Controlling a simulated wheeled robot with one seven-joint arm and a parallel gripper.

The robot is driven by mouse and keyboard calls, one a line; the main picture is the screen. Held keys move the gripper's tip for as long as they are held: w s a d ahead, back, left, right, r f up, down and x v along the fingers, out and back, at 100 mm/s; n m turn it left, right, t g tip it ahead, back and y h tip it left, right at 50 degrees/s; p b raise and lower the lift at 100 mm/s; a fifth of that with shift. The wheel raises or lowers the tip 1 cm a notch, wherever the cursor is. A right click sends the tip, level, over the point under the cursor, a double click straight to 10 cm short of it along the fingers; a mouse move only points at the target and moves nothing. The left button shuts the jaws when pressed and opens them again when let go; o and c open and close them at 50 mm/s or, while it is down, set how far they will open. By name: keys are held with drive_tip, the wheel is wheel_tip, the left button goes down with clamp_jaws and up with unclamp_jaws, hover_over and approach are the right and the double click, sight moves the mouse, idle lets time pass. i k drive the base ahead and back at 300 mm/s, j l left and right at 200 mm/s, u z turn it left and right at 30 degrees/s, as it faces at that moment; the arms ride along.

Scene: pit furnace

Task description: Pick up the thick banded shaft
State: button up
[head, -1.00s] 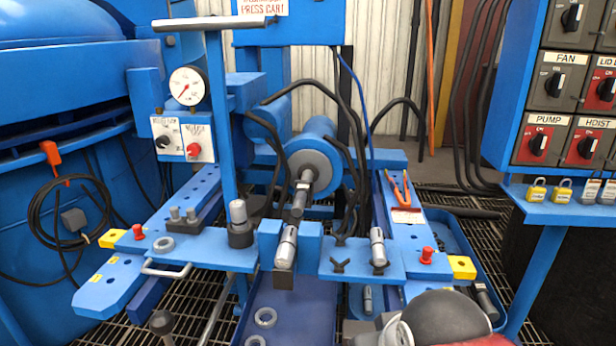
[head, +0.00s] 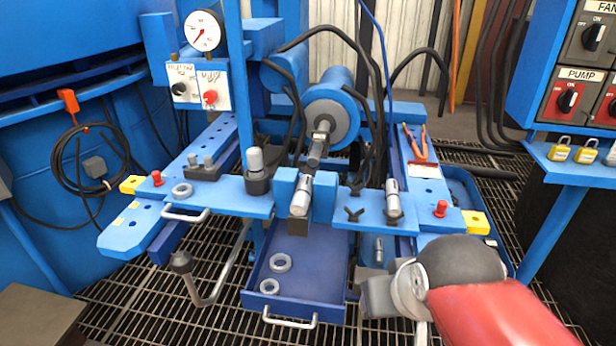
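Several shaft-like metal pieces are in the head view; I cannot tell for certain which is the thick banded shaft. A silver cylinder with dark ends (head: 301,196) lies in the blue block at the press's middle, in line with the ram. A silver upright pin with a dark base (head: 393,200) stands on the right of the crossbar. A thicker grey upright cylinder with a dark collar (head: 256,170) stands on the left. My gripper (head: 368,298) is low at the right of the drawer, apart from these pieces; its fingers are not clear.
A blue drawer (head: 290,300) with two loose rings sits below the crossbar (head: 235,202). A lever with a black knob (head: 181,262) stands at left. Red-orange pliers (head: 417,145) lie on the right rail. A shelf with padlocks (head: 575,165) is at far right.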

sight(302, 199)
drive_tip(key=i+l+u, duration=0.15)
drive_tip(key=u, duration=0.15)
drive_tip(key=i+l+u, duration=0.1)
drive_tip(key=l+u, duration=0.25)
drive_tip(key=i+l+u, duration=0.1)
drive_tip(key=l+u, duration=0.55)
drive_tip(key=i+l, duration=0.05)
drive_tip(key=l, duration=0.05)
